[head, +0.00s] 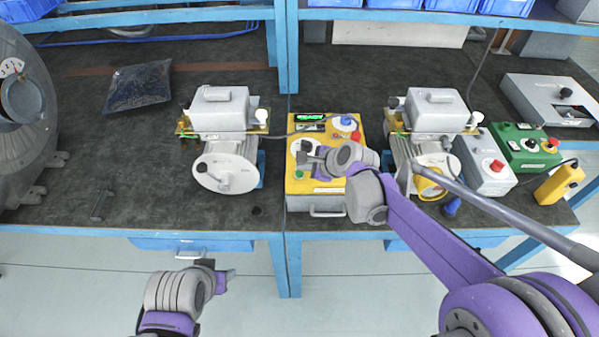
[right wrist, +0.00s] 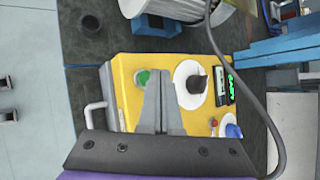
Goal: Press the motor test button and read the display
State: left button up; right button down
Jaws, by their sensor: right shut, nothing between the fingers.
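The yellow test box (head: 345,190) stands at the bench's front edge. Its small display (head: 310,117) at the top left is lit green and appears to read "READY"; it also shows in the right wrist view (right wrist: 230,86). A round green button (head: 299,174) is at the lower left of the panel and shows in the right wrist view (right wrist: 142,77). My right gripper (head: 308,158) is shut and empty above the panel. In the right wrist view its fingertips (right wrist: 159,74) appear beside the green button; I cannot tell whether they touch anything. My left gripper (head: 230,274) is below the bench front, its jaws unclear.
Motor units stand left (head: 225,165) and right (head: 432,110) of the box. A black cable (right wrist: 240,90) runs past the box. A grey box with a red button (head: 485,165), a green box (head: 520,140) and a yellow pendant (head: 558,184) are at right.

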aim_at(303, 175)
dwell(0.4)
pick_arm(q)
jog(key=shift+s+f+b, duration=0.15)
jog(key=shift+f+b, duration=0.15)
jog(key=shift+f, duration=0.15)
pick_arm(e)
jog(key=shift+f, duration=0.4)
pick_arm(q)
jog(key=shift+s+f+b, duration=0.1)
jog(key=shift+f+b, duration=0.2)
pick_arm(e)
jog(key=shift+f, duration=0.4)
jog(key=shift+r, duration=0.1)
pick_arm(q)
jog(key=shift+w+r+p, duration=0.2)
jog(key=shift+r+p, duration=0.25)
jog(key=shift+r, duration=0.05)
pick_arm(e)
jog(key=shift+r, duration=0.7)
pick_arm(q)
jog(key=shift+r, duration=0.1)
pick_arm(e)
jog(key=shift+r, duration=0.1)
